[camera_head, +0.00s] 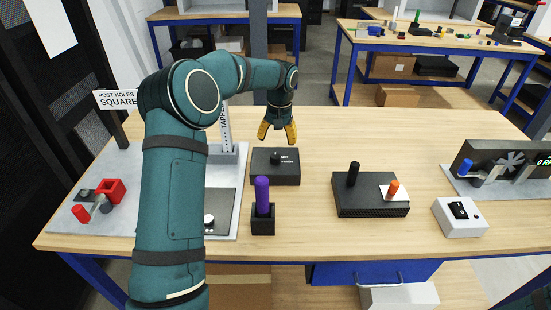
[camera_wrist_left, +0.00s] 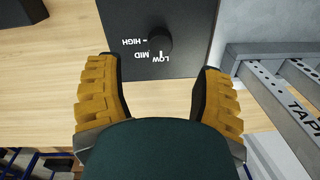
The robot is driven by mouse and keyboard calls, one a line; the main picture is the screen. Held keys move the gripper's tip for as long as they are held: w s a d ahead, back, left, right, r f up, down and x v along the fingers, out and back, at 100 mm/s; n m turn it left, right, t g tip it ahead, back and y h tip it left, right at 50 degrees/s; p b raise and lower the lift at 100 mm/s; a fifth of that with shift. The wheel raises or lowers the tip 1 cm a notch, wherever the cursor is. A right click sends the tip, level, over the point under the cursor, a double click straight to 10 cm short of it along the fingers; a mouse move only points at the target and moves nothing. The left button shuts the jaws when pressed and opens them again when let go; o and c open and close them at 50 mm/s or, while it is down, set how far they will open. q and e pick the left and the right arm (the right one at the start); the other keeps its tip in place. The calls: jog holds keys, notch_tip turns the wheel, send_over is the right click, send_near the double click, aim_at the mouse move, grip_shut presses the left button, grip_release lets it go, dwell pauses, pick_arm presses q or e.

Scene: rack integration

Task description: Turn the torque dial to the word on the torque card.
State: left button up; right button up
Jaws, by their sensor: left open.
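The torque dial is a black knob (camera_wrist_left: 158,40) on a dark box (camera_head: 288,178) near the middle of the table. In the left wrist view the white words LOW, MID and HIGH stand beside the knob, and a white pointer mark shows at LOW. My left gripper (camera_head: 278,138) is open and empty, above the table behind the dial box in the head view. In the left wrist view its yellow fingers (camera_wrist_left: 156,68) are spread to either side of the knob, apart from it. I cannot make out a torque card with a readable word. My right gripper is not in view.
A purple-handled tool (camera_head: 262,190) stands in a black holder in front of the dial box. A grey rack marked TAP (camera_head: 226,140) stands close on the left. A black box (camera_head: 365,208) with a black peg and an orange knob is to the right. The table behind is clear.

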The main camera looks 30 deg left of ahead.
aim_at(275, 156)
pick_arm(q)
jog(key=f, duration=0.5)
jog(key=f+b, duration=0.1)
jog(key=f, duration=0.2)
jog(key=shift+a+f, duration=0.1)
jog(key=shift+a, duration=0.2)
grip_shut()
